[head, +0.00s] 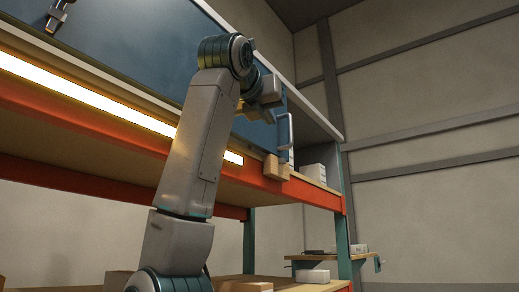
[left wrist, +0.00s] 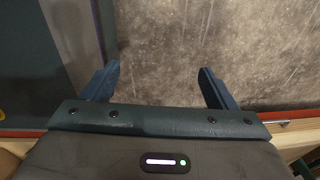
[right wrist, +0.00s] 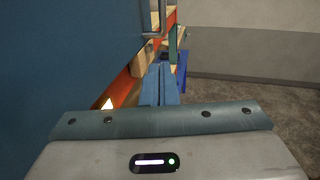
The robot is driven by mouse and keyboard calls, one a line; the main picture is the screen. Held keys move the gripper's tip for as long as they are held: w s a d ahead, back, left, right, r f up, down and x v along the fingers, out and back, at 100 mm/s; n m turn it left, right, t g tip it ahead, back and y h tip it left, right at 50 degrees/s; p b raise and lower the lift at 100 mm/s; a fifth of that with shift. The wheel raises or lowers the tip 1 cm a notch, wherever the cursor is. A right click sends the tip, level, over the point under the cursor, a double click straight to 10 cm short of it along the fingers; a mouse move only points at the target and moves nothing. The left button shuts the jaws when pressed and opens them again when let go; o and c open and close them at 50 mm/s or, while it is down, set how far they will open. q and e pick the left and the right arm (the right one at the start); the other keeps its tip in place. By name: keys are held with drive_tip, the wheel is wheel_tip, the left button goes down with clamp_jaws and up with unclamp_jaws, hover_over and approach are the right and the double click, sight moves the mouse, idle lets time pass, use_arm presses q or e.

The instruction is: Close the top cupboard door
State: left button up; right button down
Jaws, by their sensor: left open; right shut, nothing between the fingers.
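The top cupboard's door is a flat blue panel (head: 140,45), with a pale upright handle (head: 285,130) near its right end. A gap shows between the door's right end and the cupboard's right side. In the right wrist view the blue door (right wrist: 65,55) fills the left side, and its metal handle (right wrist: 153,20) is at the top. My right gripper (head: 268,97) is in front of the door near the handle; its fingers (right wrist: 161,68) are together and empty. My left gripper (left wrist: 158,80) is open and empty above a mottled grey surface.
A light strip (head: 80,92) and an orange beam (head: 90,125) run below the door. A wooden block (head: 275,168) sits at the beam's edge below the handle. White boxes (head: 314,173) stand in the gap. A small side shelf (head: 330,257) stands lower right.

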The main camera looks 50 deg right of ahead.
drive_tip(key=p, duration=0.2)
approach(290, 142)
drive_tip(key=p+x, duration=0.2)
drive_tip(key=x, duration=0.3)
drive_tip(key=shift+d+r+p, duration=0.1)
drive_tip(key=shift+d+p, duration=0.3)
drive_tip(key=shift+d, duration=0.35)
drive_tip(key=shift+w+d, duration=0.1)
drive_tip(key=shift+d, duration=0.1)
drive_tip(key=shift+t, duration=0.3)
